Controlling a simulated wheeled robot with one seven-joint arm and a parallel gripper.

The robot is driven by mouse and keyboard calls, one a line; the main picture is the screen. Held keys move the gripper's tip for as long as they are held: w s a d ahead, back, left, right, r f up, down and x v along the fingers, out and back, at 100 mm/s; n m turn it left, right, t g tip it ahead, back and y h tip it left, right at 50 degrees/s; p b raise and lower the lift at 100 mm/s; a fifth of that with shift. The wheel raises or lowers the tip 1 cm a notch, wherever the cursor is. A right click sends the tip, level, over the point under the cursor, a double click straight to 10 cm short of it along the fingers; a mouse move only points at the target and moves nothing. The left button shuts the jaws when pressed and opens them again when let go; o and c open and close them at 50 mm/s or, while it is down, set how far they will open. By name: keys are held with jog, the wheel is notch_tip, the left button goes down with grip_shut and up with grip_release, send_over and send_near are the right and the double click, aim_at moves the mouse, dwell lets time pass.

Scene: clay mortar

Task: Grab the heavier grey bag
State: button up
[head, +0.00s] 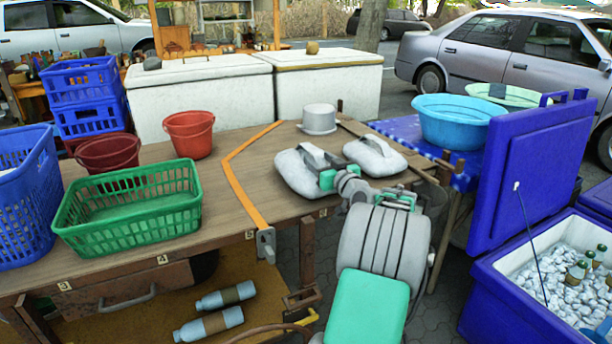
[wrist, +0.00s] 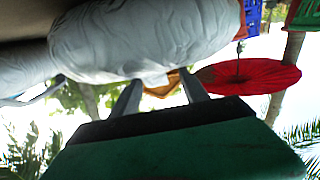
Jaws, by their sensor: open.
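Two pale grey bags with strap handles lie side by side on the wooden table in the head view. The left bag (head: 293,178) looks a little bigger than the right bag (head: 378,157); their weights cannot be told by sight. My gripper (head: 323,178) is at the right side of the left bag, partly in front of it. In the wrist view a large pale bag (wrist: 145,40) fills the top, and part of another pale one (wrist: 20,68) shows at left. My gripper's two fingers (wrist: 161,79) are apart and empty, their tips close to the large bag; contact is unclear.
A grey hat-shaped object (head: 319,119) stands behind the bags. An orange strip (head: 240,180) crosses the table to their left. A green basket (head: 130,210) and red buckets (head: 189,134) stand farther left. An open blue cooler (head: 500,290) is at right.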

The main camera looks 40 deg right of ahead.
aim_at(311, 147)
jog(key=x, duration=0.7)
jog(key=shift+d+r+b, duration=0.2)
jog(key=shift+d+b, duration=0.05)
jog(key=shift+b, duration=0.15)
grip_shut()
dwell(0.8)
jog(key=shift+r, duration=0.25)
